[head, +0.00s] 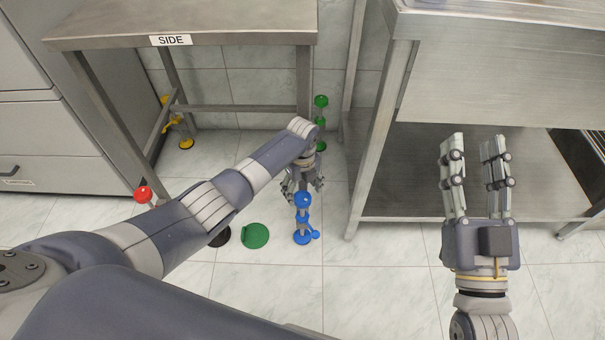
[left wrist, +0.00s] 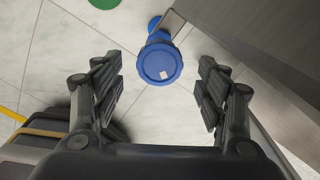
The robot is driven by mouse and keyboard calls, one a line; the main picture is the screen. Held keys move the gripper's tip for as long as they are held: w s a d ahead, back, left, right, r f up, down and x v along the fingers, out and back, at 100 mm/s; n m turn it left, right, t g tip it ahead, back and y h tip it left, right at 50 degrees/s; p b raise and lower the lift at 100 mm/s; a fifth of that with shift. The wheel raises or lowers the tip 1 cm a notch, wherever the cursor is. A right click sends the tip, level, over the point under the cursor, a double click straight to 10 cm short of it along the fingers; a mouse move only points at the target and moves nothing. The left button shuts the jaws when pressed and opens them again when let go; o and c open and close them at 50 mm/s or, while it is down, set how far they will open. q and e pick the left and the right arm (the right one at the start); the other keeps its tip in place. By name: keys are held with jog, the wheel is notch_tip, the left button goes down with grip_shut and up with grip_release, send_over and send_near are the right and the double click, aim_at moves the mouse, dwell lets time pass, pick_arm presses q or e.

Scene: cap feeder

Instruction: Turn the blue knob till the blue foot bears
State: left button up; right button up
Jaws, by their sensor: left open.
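The blue knob (head: 302,199) is a round cap on top of a short blue leg at the table's near right corner. The blue foot (head: 302,238) is below it, with a small blue side piece; I cannot tell whether it bears on the floor. My left gripper (head: 303,184) is open, fingers pointing down, at the knob. In the left wrist view the knob (left wrist: 160,64) lies between and just beyond the spread fingers (left wrist: 158,84), apart from both; the blue foot (left wrist: 154,23) shows partly behind it. My right gripper (head: 474,150) is open and empty at the right.
The steel table marked SIDE (head: 190,36) has a red knob (head: 143,194), yellow foot (head: 186,143) and green knob (head: 321,101) at other legs. A green disc (head: 255,236) lies on the tiles. A steel bench (head: 480,80) stands close at right.

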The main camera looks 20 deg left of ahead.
aim_at(303, 197)
pick_arm(q)
notch_tip(303, 197, up, 9)
jog(key=shift+f, duration=0.15)
